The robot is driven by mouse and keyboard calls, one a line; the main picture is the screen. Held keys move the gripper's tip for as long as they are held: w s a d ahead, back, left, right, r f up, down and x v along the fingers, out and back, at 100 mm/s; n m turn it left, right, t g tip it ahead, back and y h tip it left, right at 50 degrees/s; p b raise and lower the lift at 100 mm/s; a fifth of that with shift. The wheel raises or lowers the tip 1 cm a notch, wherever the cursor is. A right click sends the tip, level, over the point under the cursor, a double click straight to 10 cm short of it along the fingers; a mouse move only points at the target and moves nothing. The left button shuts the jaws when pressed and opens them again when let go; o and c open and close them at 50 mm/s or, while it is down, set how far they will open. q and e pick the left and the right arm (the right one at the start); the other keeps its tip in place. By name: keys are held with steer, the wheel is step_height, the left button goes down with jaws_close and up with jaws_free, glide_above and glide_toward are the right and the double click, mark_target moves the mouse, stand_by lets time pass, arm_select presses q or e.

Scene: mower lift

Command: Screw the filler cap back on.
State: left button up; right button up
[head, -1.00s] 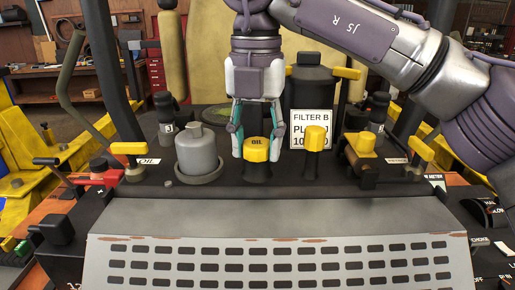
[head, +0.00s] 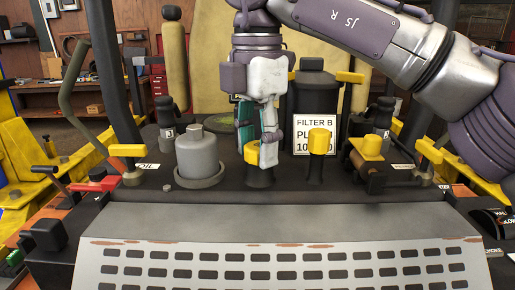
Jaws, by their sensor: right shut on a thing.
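The yellow filler cap (head: 251,152) sits on a short black filler neck (head: 259,178) on the dark deck, at the middle of the head view. My right gripper (head: 259,150) points straight down from above and is shut on the cap, one finger in front of it and the other behind. The front finger hides the cap's right part, and its label does not show. I cannot tell how tightly the cap is seated. My left gripper is not in view.
A grey canister (head: 198,155) stands close to the left. A second yellow-capped post (head: 318,146) and a white filter label (head: 314,131) are close to the right. Yellow-handled levers (head: 127,151) stand farther out. A slotted grey panel (head: 278,265) lies in front.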

steer(key=shift+f, duration=0.1)
steer(key=m, duration=0.1)
steer(key=m+b, duration=0.1)
steer(key=shift+f+m, duration=0.2)
steer(key=shift+m, duration=0.1)
steer(key=shift+w+a+m+b, duration=0.1)
steer(key=shift+m+b, duration=0.45)
steer(key=shift+m, duration=0.25)
steer(key=shift+r+m, duration=0.2)
steer(key=shift+m, duration=0.8)
steer(key=o, duration=1.3)
steer(key=shift+w, duration=0.1)
steer(key=shift+c, duration=0.2)
